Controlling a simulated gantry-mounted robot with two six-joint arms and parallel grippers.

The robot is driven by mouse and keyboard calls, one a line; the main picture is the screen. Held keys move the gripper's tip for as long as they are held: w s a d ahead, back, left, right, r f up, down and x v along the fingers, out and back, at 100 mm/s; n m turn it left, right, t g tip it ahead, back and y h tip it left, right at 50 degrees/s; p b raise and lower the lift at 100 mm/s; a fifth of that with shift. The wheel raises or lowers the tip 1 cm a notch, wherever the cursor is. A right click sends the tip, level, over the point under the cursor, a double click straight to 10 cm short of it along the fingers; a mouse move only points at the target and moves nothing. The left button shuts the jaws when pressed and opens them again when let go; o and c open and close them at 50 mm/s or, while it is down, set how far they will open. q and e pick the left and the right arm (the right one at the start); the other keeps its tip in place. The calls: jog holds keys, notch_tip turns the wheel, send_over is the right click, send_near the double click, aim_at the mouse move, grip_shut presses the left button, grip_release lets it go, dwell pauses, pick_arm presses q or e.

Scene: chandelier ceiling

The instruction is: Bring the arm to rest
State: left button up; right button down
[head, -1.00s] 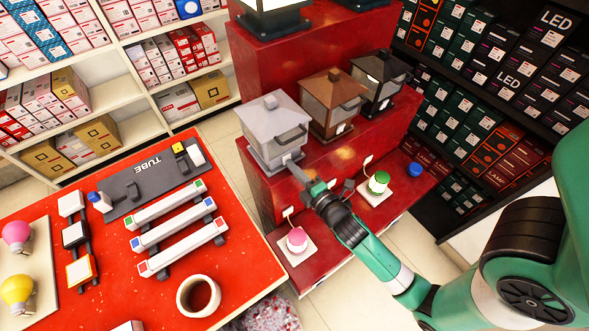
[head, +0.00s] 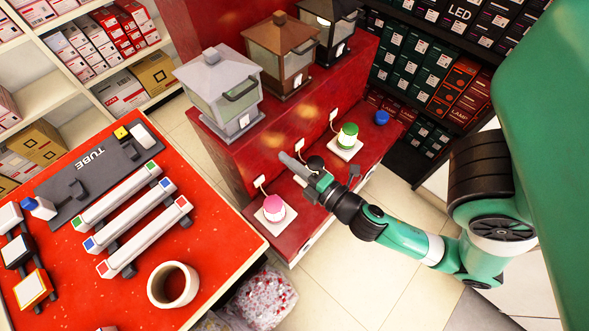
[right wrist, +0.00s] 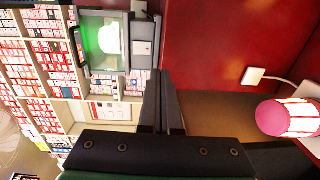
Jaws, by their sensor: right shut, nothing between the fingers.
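My right gripper (head: 290,164) is shut and empty over the low red ledge, between the pink button and the green button. My green right arm (head: 410,240) reaches in from the right. The gripper is apart from the grey lantern (head: 218,92). In the right wrist view the closed fingers (right wrist: 163,105) point up the picture, with a lantern glowing green (right wrist: 105,40) beyond them to the left and the pink button (right wrist: 285,117) to the right. My left gripper does not show.
A brown lantern (head: 280,50) and a black lantern (head: 333,22) stand beside the grey one on the red step. The ledge holds the pink (head: 273,206), green (head: 348,136) and blue (head: 381,118) buttons. The red table (head: 215,250) at left carries tubes and a mug (head: 172,285).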

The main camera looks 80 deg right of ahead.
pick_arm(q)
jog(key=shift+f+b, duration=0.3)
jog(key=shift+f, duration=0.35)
pick_arm(e)
jog(key=shift+v, duration=0.95)
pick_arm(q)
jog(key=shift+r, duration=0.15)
